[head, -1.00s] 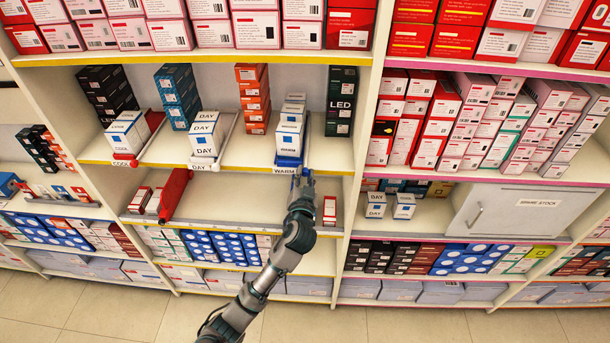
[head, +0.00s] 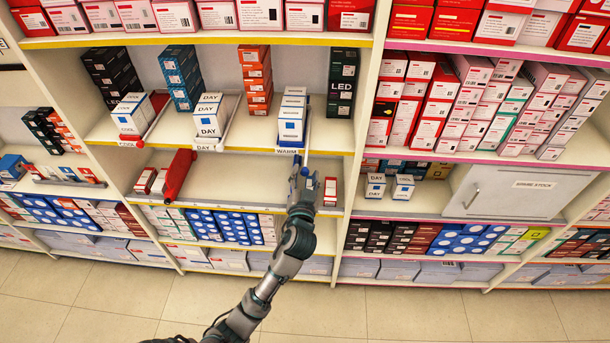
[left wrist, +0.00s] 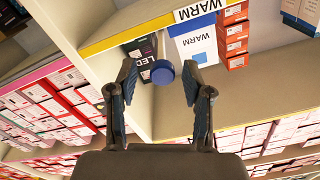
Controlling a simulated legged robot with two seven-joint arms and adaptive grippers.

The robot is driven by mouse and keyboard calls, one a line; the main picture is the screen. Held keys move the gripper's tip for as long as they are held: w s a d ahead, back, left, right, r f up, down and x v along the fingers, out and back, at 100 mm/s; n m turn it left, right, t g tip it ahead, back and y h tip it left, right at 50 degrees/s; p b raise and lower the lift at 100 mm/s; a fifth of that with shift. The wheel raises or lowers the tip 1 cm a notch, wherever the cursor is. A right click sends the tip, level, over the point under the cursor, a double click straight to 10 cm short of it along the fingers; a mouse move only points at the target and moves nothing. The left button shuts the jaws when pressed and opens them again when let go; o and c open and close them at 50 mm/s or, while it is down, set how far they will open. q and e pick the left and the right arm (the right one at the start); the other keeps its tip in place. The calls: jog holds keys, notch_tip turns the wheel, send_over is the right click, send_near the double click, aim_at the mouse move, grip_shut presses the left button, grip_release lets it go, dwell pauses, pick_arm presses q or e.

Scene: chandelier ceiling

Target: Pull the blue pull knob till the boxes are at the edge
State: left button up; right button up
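The blue pull knob (head: 304,171) sits at the end of a thin rod at the front of the WARM lane. In the left wrist view the round knob (left wrist: 163,72) shows between my fingertips, with space on both sides. My left gripper (head: 299,184) is in front of and below the shelf edge; its two fingers (left wrist: 159,75) are spread apart and touch nothing visible. The white WARM boxes (head: 291,129) stand in a row behind the WARM label (head: 290,151). The front box (left wrist: 194,46) shows close behind the label; the exact gap cannot be told. My right gripper is not in view.
The DAY boxes (head: 208,122) and COOL boxes (head: 129,120) stand in lanes to the left. Dark LED boxes (head: 342,87) stand just right of the WARM lane. A red object (head: 178,174) and a small box (head: 330,187) are on the shelf below, with free room between.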

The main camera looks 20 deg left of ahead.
pick_arm(q)
jog(key=v, duration=1.2)
jog(key=shift+d, duration=0.15)
jog(key=shift+w, duration=0.1)
